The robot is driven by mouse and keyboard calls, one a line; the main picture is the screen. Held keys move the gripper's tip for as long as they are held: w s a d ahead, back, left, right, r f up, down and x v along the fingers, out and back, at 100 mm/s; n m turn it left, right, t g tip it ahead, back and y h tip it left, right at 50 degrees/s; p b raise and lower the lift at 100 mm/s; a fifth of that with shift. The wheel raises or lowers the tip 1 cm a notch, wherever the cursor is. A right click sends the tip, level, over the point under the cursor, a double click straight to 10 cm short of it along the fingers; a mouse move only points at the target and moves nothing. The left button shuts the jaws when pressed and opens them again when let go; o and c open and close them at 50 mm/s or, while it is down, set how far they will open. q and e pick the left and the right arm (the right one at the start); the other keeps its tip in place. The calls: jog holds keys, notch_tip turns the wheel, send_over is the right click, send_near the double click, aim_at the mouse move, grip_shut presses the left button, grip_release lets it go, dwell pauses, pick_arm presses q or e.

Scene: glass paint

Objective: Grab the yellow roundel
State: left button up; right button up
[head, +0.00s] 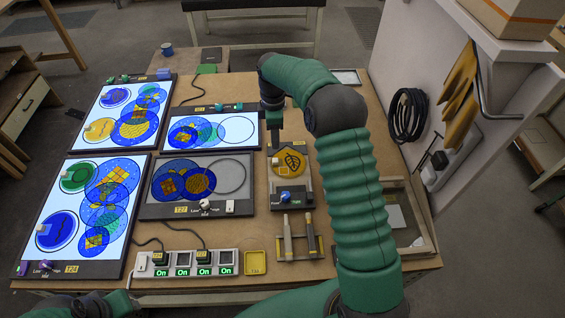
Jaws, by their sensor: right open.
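A yellow roundel (290,161) with a dark leaf drawing lies on a small grey device right of the table's middle. My right gripper (276,143) points down at the roundel's upper left edge. It is open and seems empty; whether it touches the roundel I cannot tell. Another yellow disc (100,129) lies on the lit panel at the back left. Only a green and dark part of my left arm shows at the bottom left edge; its gripper is out of view.
Lit panels (92,244) with blue and yellow glass discs fill the left of the table. A dark panel (241,208) stands beside the device. Brushes (287,238) lie on a rack in front. A switch strip (196,271) and yellow tray (256,262) are near the front edge.

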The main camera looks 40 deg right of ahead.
send_near(277, 160)
jog(key=a, duration=0.1)
jog(key=d+f, duration=0.1)
jog(key=f, duration=0.1)
jog(key=d+f+p, duration=0.1)
jog(key=f, duration=0.1)
jog(key=d+f+p, duration=0.1)
jog(key=f, duration=0.2)
jog(key=a+f, duration=0.1)
jog(key=shift+w+f+p, duration=0.1)
jog(key=shift+f+p, duration=0.2)
jog(key=shift+w+a+f, duration=0.1)
jog(key=shift+a+f, duration=0.05)
jog(key=shift+a, duration=0.8)
jog(key=shift+c, duration=1)
jog(key=shift+d, duration=0.25)
jog(key=shift+c, duration=1.1)
jog(key=shift+s+d+f, duration=0.1)
jog(key=shift+s+d, duration=0.1)
jog(key=shift+d, duration=0.5)
grip_shut()
jog(key=shift+w+a, duration=0.1)
jog(key=shift+a, duration=0.35)
jog(key=shift+d, duration=0.25)
pick_arm(q)
jog(key=r, duration=0.1)
jog(key=d+r, duration=0.1)
jog(key=r, duration=0.1)
